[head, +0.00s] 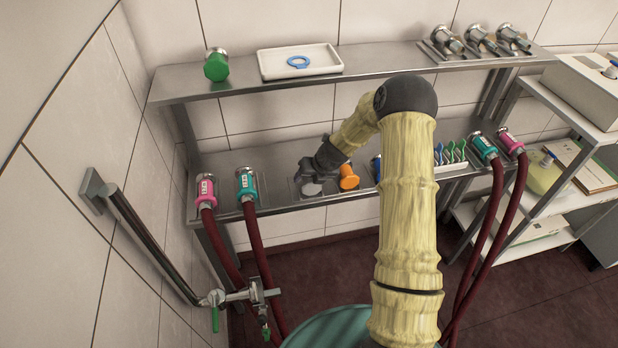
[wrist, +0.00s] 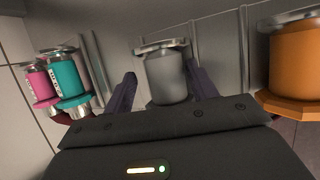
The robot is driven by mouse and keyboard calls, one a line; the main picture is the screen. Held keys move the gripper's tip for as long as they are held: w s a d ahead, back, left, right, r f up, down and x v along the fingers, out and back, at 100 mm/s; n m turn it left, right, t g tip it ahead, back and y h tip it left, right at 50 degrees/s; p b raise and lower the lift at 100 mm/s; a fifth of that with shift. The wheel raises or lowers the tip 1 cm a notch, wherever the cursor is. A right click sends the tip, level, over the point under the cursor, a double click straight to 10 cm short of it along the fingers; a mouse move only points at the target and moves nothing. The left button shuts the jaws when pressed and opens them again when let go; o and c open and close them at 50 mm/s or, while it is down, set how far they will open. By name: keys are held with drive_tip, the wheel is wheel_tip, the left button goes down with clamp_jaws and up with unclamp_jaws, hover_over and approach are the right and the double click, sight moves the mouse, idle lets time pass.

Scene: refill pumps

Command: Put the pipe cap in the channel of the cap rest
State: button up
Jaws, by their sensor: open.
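In the wrist view a grey cylindrical cap (wrist: 167,76) with a metal flange stands between the two fingers of my gripper (wrist: 163,88). Gaps show beside it, so the jaws are open and not closed on it. In the head view my gripper (head: 311,176) is low over the lower shelf, and part of the grey cap (head: 311,188) shows under it. An orange cap (head: 348,178) is just to the right, also in the wrist view (wrist: 297,60). I cannot tell which cap is the pipe cap. My gripper and arm hide much of this spot, and no cap rest channel is clearly visible.
Pink (head: 206,190) and teal (head: 246,184) hose couplings stand left on the lower shelf. A green cap (head: 216,66) and a white tray (head: 275,74) holding a blue ring (head: 298,62) are on the upper shelf (head: 375,66), which overhangs behind. Several metal fittings (head: 480,40) are upper right.

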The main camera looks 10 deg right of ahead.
drive_tip(key=shift+d+f, duration=0.1)
drive_tip(key=shift+d, duration=0.2)
drive_tip(key=shift+d+r, duration=0.15)
drive_tip(key=shift+r, duration=0.2)
drive_tip(key=b+v, duration=0.1)
drive_tip(key=v, duration=1.5)
drive_tip(key=shift+s+r, duration=0.25)
drive_tip(key=shift+r, duration=0.1)
